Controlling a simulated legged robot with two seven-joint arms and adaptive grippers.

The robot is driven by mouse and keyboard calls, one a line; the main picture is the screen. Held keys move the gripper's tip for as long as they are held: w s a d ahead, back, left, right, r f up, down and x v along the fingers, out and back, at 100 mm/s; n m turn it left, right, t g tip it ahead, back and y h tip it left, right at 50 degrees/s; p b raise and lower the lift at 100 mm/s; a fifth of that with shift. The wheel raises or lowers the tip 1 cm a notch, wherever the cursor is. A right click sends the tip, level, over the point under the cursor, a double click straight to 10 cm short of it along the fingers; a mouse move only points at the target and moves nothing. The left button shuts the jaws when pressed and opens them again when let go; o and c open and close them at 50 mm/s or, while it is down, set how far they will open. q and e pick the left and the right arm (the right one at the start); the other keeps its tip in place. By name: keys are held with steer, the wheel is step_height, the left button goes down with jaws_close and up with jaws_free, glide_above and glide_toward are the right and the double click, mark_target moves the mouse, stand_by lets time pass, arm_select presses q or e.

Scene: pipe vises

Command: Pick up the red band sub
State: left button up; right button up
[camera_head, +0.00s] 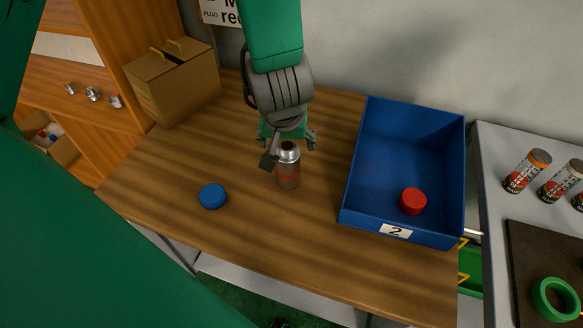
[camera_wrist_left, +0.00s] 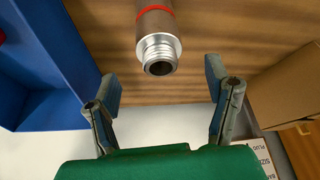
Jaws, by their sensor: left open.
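The red band sub (camera_head: 289,168) is a grey-brown metal cylinder with a red ring and a silver threaded top. It stands upright on the wooden table. It also shows in the left wrist view (camera_wrist_left: 158,32), with its open threaded end toward me. My left gripper (camera_head: 287,142) is open, with its fingers near the sub's top end. In the left wrist view the two fingers (camera_wrist_left: 165,95) are spread wide with nothing between them, and the sub lies beyond the gap. My right gripper is in neither view.
A blue bin (camera_head: 352,185) marked 2 holds a red cap (camera_head: 413,201). A blue cap (camera_head: 213,196) lies left of the sub. A cardboard box (camera_head: 175,88) stands at the back left. Cans (camera_head: 526,171) and a green ring (camera_head: 556,299) are on the right-hand bench.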

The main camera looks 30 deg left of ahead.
mark_target(288, 166)
arm_select(q)
steer(key=shift+w+f, duration=0.2)
steer(key=shift+f, duration=0.3)
steer(key=x, duration=0.1)
steer(key=b+x, duration=0.1)
steer(key=x, duration=0.3)
steer(key=shift+w+a+f, duration=0.15)
steer(key=shift+w+a, duration=0.05)
steer(key=shift+a, duration=0.15)
steer(key=shift+s+d, duration=0.1)
steer(key=shift+c, duration=0.5)
steer(key=shift+d+r, duration=0.15)
steer(key=shift+r, duration=0.05)
jaws_close()
